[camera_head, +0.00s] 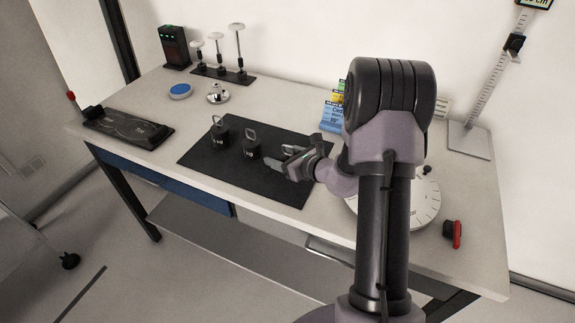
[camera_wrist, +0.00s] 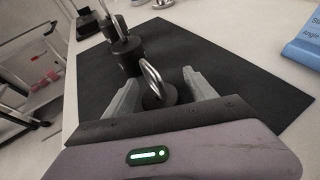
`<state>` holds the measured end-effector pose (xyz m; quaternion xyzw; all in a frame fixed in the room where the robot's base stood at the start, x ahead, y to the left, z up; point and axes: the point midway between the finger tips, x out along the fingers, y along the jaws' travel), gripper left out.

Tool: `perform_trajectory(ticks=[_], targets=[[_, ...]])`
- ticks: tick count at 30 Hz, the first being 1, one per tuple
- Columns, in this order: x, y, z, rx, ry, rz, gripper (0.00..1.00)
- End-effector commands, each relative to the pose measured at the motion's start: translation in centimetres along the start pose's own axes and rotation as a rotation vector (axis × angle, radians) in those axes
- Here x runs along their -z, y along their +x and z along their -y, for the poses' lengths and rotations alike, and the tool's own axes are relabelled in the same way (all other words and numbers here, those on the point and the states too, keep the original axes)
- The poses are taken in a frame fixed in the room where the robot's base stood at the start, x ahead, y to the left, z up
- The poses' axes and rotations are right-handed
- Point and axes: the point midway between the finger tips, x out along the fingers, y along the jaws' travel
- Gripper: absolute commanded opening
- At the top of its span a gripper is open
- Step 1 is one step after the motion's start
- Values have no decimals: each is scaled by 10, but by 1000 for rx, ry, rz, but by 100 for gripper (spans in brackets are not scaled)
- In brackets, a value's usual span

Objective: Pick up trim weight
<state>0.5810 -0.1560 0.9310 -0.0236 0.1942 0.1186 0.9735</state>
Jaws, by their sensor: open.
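Three dark weights with metal loop handles stand in a row on a black mat (camera_head: 210,158). The largest (camera_head: 219,135) is at the left and a middle one (camera_head: 252,150) is beside it. The nearest weight, which I take to be the trim weight, is mostly hidden by my gripper (camera_head: 285,163) in the head view. In the wrist view this weight (camera_wrist: 158,98) stands upright between the fingers of my gripper (camera_wrist: 160,85). The fingers are open on either side of it, with gaps showing. The other two weights stand beyond it there.
A round white turntable (camera_head: 425,205) is right of the mat, partly behind my arm. A blue card stand (camera_head: 331,118) is behind the mat. A black device (camera_head: 128,127) lies at the left. A red-and-black object (camera_head: 453,234) is near the right edge.

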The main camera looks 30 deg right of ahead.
Motion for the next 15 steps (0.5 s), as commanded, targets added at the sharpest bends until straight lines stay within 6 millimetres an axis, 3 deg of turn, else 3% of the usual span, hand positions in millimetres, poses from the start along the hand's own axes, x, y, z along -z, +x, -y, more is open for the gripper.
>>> perform_trajectory(ticks=[6, 15], targets=[[-1, 1, 0, 0, 0, 0, 65], [-1, 1, 0, 0, 0, 0, 6]])
